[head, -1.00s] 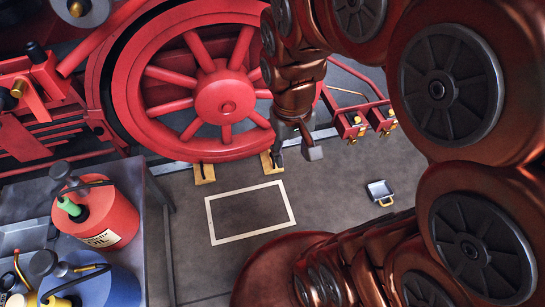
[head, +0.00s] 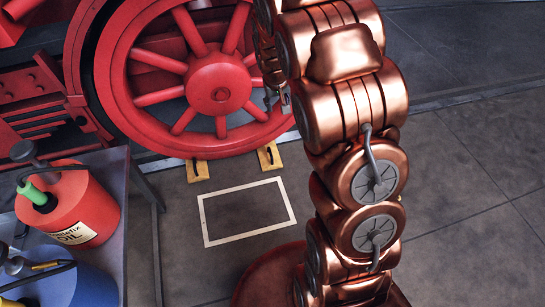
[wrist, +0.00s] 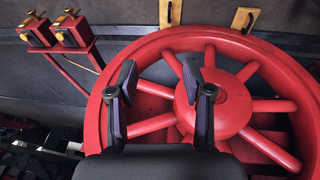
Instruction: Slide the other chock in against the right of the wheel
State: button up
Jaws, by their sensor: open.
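The red spoked wheel (head: 221,88) stands on the rail at the back; it fills much of the wrist view (wrist: 220,105). Two yellow chocks with dark handles sit at its foot. The left chock (head: 197,171) is at the wheel's lower left, and the right chock (head: 269,158) is at its lower right. In the wrist view the right chock (wrist: 170,12) and left chock (wrist: 245,19) appear at the top. I cannot tell whether either touches the wheel. My gripper (head: 277,102) is open and empty, in front of the wheel and clear of the right chock; its pads (wrist: 159,77) show apart.
A white rectangle outline (head: 247,212) is marked on the floor, empty inside. A table at left holds a red oil can (head: 82,215) and a blue can (head: 85,288). Red brackets with gold fittings (wrist: 65,33) stand beside the wheel. Floor at right is open.

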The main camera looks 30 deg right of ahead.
jog(key=w+d+f+t+b, duration=0.1)
jog(key=w+d+f+b, duration=0.2)
jog(key=f, duration=0.4)
jog(key=w+d+f+b, duration=0.1)
jog(key=w+f+b, duration=0.1)
jog(key=w+f, duration=0.4)
jog(key=w+d+f+t+b, duration=0.1)
jog(key=w+d+f+b, duration=0.15)
jog(key=f, duration=0.55)
jog(key=t+b, duration=0.4)
jog(key=b, duration=0.8)
send_over(270, 150)
jog(key=s+a, duration=0.1)
jog(key=s, duration=0.5)
notch_tip(270, 150, down, 32)
jog(key=f, duration=0.1)
jog(key=b+x, duration=0.5)
jog(key=shift+a+f, duration=0.2)
jog(key=shift+f, duration=0.1)
jog(key=shift+w+f, duration=0.1)
jog(key=shift+w, duration=0.3)
jog(key=shift+b+x, duration=0.5)
jog(key=shift+x, duration=0.35)
jog(key=shift+b+x, duration=0.35)
jog(key=shift+x, duration=0.45)
